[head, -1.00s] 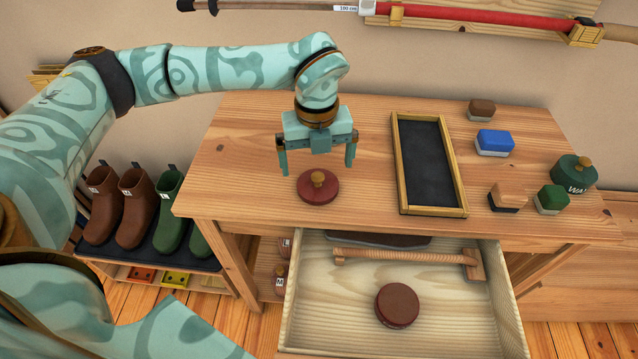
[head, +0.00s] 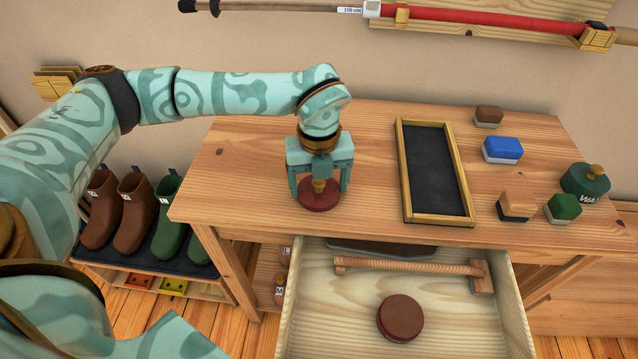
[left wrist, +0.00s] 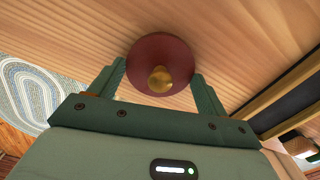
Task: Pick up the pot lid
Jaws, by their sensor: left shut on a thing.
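The pot lid (head: 319,201) is a dark red disc with a brass-coloured knob on top. It lies on the wooden bench top (head: 250,150), left of the black tray. My left gripper (head: 319,190) points down over it, with one finger on each side of the lid, shut on it. In the left wrist view the lid (left wrist: 147,50) sits between the two fingertips (left wrist: 159,72), its knob facing the camera. The lid looks to be at bench-top level. My right gripper is not in view.
A wood-framed black tray (head: 435,170) lies right of the lid. Several brush-like blocks, one blue (head: 502,149), and a green knobbed pot (head: 585,182) stand farther right. Below, an open drawer (head: 345,310) holds a round dark red item (head: 400,318) and a wooden-handled tool (head: 410,265).

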